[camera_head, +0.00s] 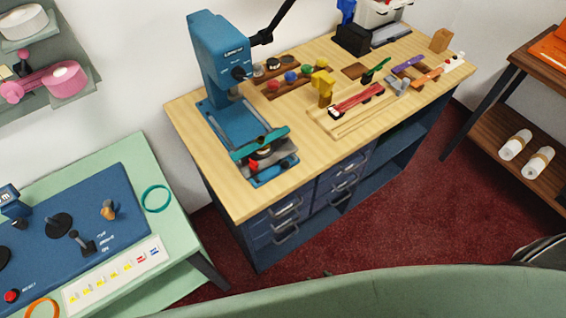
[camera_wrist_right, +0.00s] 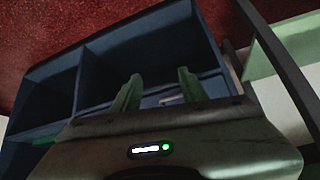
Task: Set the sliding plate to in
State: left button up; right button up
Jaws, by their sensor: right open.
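A blue press-like machine (camera_head: 222,62) stands upright at the left end of the wooden workbench. At its foot is a grey plate (camera_head: 284,160), partly covered by a teal bar; this looks like the sliding plate. A small red part sits at its left edge. I cannot tell for sure whether the plate is in or out. My right gripper (camera_wrist_right: 158,88) shows in the right wrist view with its two green fingers apart and nothing between them. It faces blue open shelving (camera_wrist_right: 150,45) and is away from the plate. My left gripper is not in view.
The workbench (camera_head: 190,118) also carries coloured knobs, a wooden tray with a red tool, and a yellow clamp-like piece (camera_head: 323,85). A green table (camera_head: 150,165) with a blue control panel stands at the left.

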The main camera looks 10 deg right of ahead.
jog(key=w+a+r+t+y+p, duration=0.1)
jog(key=w+a+r+t, duration=0.15)
jog(key=w+r, duration=0.4)
jog(key=w+a+r+t, duration=0.1)
jog(key=w+r+t, duration=0.25)
jog(key=r, duration=0.65)
jog(key=m+t+p, duration=0.1)
jog(key=m+t, duration=0.1)
jog(key=t, duration=0.2)
send_near(287, 168)
jog(key=w, duration=0.3)
jog(key=shift+y, duration=0.4)
jog(key=w, duration=0.2)
jog(key=w+a+p, duration=0.1)
jog(key=w, duration=0.4)
jog(key=shift+a+f+p, duration=0.2)
jog(key=shift+f+p, duration=0.1)
jog(key=shift+f, duration=0.05)
jog(key=shift+s, duration=0.1)
grip_shut()
